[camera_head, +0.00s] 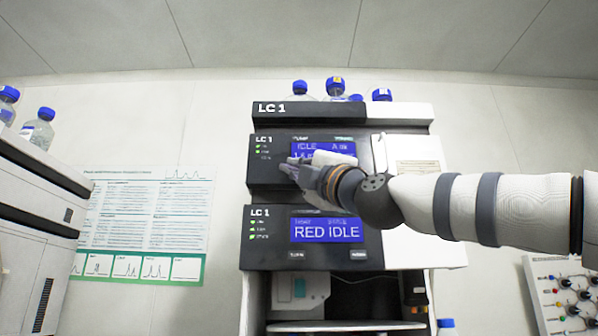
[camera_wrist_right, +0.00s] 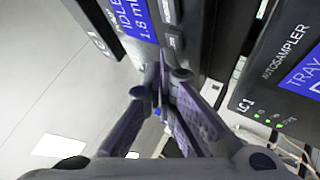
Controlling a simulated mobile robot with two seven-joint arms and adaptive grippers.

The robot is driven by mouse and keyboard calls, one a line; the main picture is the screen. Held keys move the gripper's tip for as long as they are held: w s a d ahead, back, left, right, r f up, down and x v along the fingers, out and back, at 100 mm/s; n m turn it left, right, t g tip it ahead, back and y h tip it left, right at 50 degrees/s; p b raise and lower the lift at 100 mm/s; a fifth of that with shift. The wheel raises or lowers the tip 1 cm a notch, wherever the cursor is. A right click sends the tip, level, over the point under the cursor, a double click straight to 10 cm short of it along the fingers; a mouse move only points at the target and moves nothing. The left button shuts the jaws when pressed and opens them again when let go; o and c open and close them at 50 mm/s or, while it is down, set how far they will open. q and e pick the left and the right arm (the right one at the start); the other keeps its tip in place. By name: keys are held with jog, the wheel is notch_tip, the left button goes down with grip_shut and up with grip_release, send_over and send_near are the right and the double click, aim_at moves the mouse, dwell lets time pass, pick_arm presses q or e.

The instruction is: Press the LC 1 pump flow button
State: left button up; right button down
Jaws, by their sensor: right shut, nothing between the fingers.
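The LC 1 pump module (camera_head: 262,178) is the upper dark panel of the stack, with a blue display (camera_head: 340,149) reading IDLE. My right gripper (camera_head: 289,167) is in front of its lower left part, fingers shut and empty, covering part of the panel below the display. In the right wrist view, the pump display (camera_wrist_right: 133,18) shows "1.8 ml", and a small dark labelled button (camera_wrist_right: 175,42) lies just beyond the fingertips (camera_wrist_right: 164,66). Its label is too small to read. I cannot tell whether the fingertips touch the panel. My left gripper is out of view.
The autosampler module (camera_head: 262,252) sits directly below, its display reading RED IDLE; its panel (camera_wrist_right: 262,80) is close on the right in the wrist view. Blue-capped bottles (camera_head: 335,88) stand on top. Other equipment (camera_head: 30,220) stands at left, with a wall poster (camera_head: 150,225) beside it.

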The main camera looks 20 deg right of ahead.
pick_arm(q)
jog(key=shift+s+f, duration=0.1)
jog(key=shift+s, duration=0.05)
pick_arm(e)
jog(key=shift+w+d, duration=0.15)
jog(key=shift+w, duration=0.3)
dwell(0.5)
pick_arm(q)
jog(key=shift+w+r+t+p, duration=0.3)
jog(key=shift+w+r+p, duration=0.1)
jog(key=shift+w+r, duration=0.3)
pick_arm(e)
jog(key=shift+s+a, duration=0.25)
jog(key=shift+s, duration=0.6)
jog(key=shift+s+a, duration=0.25)
jog(key=shift+s, duration=0.55)
jog(key=shift+s+a, duration=0.2)
jog(key=shift+s, duration=0.65)
jog(key=shift+s+a, duration=0.25)
jog(key=shift+s, duration=0.55)
jog(key=shift+w+f, duration=0.1)
